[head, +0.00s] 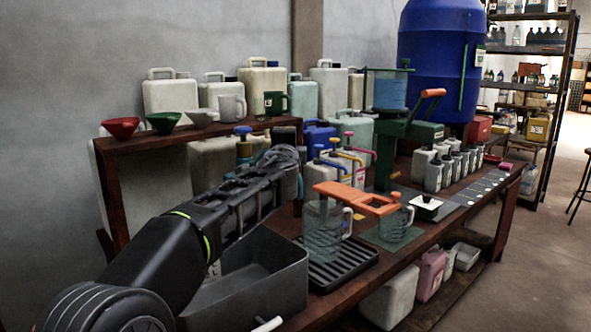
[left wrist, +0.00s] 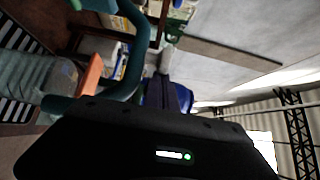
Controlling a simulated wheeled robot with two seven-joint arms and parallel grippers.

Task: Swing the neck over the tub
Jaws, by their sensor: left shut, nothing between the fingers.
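A curved teal pipe, which looks like the neck, shows in the left wrist view (left wrist: 134,62). It bends close in front of my left gripper (left wrist: 176,96); I cannot tell whether they touch. In the head view the pipe is not clear, hidden by or behind my arm. There my left gripper (head: 292,160) reaches over the bench beyond the tub, shut and empty, its fingertips hard to make out. The grey rectangular tub (head: 278,292) stands at the bench's near left end, partly hidden by my left arm. My right gripper is not in view.
Right of the tub are a black drip grate (head: 340,264), a clear jug (head: 322,238) beneath an orange bar (head: 350,196), and a second clear jug (head: 396,224). Pump bottles (head: 342,165) crowd behind. A wooden shelf (head: 170,138) holds funnels and mugs.

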